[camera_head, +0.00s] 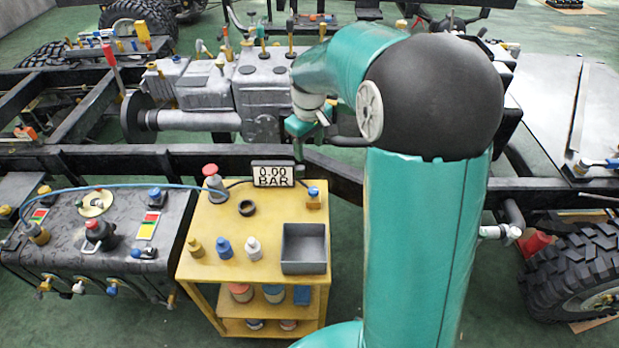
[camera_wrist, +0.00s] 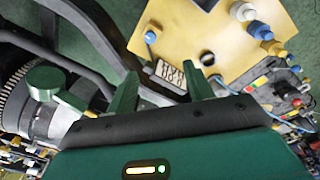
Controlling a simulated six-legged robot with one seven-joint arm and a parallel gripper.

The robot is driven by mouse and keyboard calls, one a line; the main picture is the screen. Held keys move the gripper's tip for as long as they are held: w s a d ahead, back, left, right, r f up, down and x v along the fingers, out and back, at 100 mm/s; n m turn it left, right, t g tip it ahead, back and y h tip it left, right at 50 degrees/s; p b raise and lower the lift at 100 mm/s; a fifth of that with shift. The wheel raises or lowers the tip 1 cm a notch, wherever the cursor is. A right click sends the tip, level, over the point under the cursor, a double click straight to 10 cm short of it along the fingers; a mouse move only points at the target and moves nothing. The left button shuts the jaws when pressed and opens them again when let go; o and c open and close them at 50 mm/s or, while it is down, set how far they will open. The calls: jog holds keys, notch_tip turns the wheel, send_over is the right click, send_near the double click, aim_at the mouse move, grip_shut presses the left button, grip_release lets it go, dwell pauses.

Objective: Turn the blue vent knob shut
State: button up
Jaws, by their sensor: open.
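A small blue knob on a brass fitting (camera_head: 313,192) stands at the right back of the yellow cart top, beside the pressure display (camera_head: 272,175), which reads 0.00 BAR. The same blue knob shows in the wrist view (camera_wrist: 150,37), near the cart's edge. I cannot read its turn position. Another blue knob (camera_head: 154,194) sits on the dark tank at left; no label shows which is the vent. My gripper (camera_wrist: 160,68) is open and empty, its two green fingers apart, with the display seen between and beyond them. In the head view my gripper is partly hidden by my arm.
The yellow cart (camera_head: 204,268) carries a red knob (camera_head: 211,170), a black ring (camera_head: 246,208), several small bottles and a grey tray (camera_head: 304,245). A dark chassis rail (camera_head: 130,160) runs behind it. A blue hose (camera_head: 120,186) runs to the tank.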

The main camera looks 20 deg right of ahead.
jog(key=n+g, duration=0.1)
send_over(314, 190)
notch_tip(314, 190, down, 8)
notch_tip(314, 190, down, 14)
jog(key=shift+w, duration=0.1)
jog(key=c, duration=1)
